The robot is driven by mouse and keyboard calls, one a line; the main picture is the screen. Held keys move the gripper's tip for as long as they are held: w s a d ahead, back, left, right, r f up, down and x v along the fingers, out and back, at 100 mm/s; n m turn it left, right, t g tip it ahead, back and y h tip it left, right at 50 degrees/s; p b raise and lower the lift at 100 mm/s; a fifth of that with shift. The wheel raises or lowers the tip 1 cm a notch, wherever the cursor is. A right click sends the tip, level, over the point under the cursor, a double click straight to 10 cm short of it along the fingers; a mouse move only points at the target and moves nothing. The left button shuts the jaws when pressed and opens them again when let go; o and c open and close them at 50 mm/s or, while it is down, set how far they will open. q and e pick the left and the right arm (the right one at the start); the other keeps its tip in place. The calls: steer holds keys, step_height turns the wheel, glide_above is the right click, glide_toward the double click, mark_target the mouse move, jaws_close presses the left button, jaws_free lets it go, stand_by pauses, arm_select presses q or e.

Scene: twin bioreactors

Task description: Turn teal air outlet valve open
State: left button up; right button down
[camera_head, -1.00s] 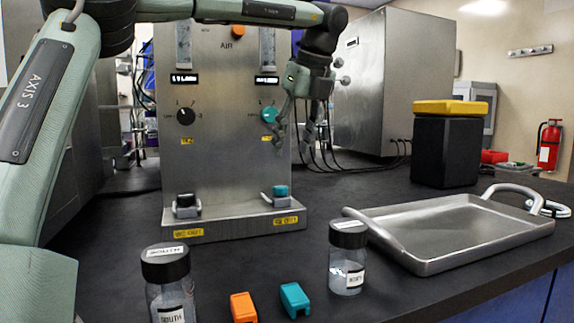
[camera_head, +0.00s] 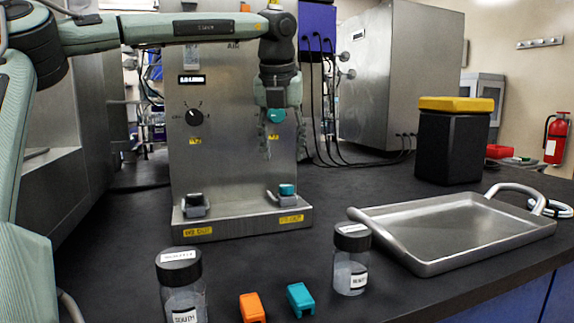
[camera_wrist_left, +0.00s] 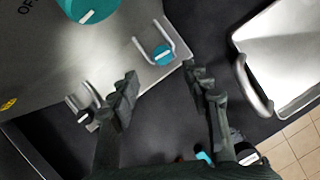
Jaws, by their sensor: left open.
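The teal air outlet valve (camera_head: 287,189) sits in a metal bracket at the right of the panel's base ledge. In the left wrist view the teal valve (camera_wrist_left: 162,53), with a white mark, lies beyond the fingertips. My left gripper (camera_head: 284,150) points down in front of the panel, open and empty, with its fingers above the valve and apart from it. In the left wrist view, its fingers (camera_wrist_left: 162,82) are spread wide. The teal round dial (camera_head: 276,115) is partly hidden behind the gripper. My right gripper is not in view.
A black valve (camera_head: 194,204) sits on the ledge's left. Two bottles (camera_head: 181,290) (camera_head: 351,262), an orange block (camera_head: 252,307) and a teal block (camera_head: 300,298) stand in front. A metal tray (camera_head: 460,232) lies at right. The counter between ledge and blocks is clear.

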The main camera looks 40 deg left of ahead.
mark_target(287, 186)
arm_select(q)
steer(key=shift+m, duration=0.4)
steer(key=x, duration=0.8)
steer(key=shift+d+f, duration=0.15)
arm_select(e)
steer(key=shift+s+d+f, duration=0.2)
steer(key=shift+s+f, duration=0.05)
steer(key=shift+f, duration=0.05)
arm_select(q)
jaws_close()
steer(key=shift+n+b, duration=0.6)
steer(key=shift+b, duration=0.05)
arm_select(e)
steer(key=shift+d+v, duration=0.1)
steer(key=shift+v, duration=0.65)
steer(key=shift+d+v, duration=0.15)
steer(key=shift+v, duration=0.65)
